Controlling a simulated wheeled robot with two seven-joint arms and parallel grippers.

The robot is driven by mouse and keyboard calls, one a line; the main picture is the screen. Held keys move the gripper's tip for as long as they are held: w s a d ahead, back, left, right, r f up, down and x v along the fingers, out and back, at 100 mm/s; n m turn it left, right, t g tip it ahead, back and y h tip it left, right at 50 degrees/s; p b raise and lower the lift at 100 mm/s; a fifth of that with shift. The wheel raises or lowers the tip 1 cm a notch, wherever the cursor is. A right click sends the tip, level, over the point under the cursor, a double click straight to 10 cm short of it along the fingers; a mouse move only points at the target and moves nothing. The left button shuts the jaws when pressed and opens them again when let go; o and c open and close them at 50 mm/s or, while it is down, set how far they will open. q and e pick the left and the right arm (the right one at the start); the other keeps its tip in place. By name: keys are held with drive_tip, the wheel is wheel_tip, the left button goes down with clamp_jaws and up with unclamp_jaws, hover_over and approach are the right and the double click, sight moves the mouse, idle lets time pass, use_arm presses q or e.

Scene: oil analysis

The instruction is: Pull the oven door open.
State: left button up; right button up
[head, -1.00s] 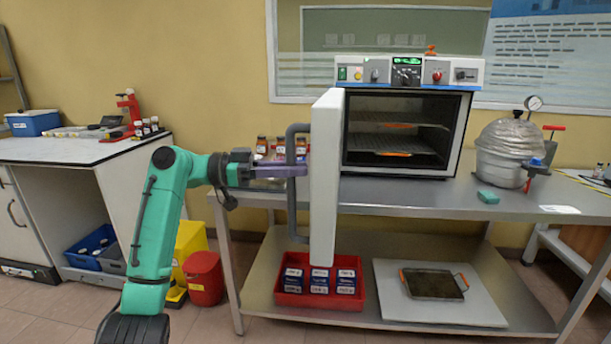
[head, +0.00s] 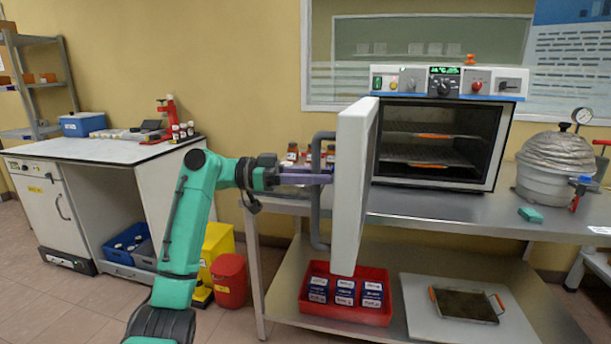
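The oven (head: 440,140) stands on the metal table with its front open, and two racks show inside. Its white door (head: 353,190) is swung well out, seen at a slant, hinged at the oven's left side. A grey bar handle (head: 315,215) runs down the door's outer face. My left gripper (head: 318,178) is at the upper half of the handle, its purple fingers at the bar. The fingers look closed around the bar, though the grip is partly hidden. My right gripper is not in view.
The metal table (head: 480,218) carries bottles behind the door, a pressure pot (head: 555,165) and a teal block (head: 529,214). Below are a red bin of boxes (head: 318,311) and a tray with orange handles (head: 466,304). A red bucket (head: 229,281) and a white bench (head: 90,150) are at left.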

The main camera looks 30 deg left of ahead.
use_arm(q)
drive_tip(key=b+v, duration=0.1)
drive_tip(key=v, duration=1.3)
drive_tip(key=shift+s+a, duration=0.15)
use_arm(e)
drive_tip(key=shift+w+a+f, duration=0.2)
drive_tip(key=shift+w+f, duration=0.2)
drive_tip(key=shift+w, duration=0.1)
use_arm(q)
drive_tip(key=shift+f, duration=0.15)
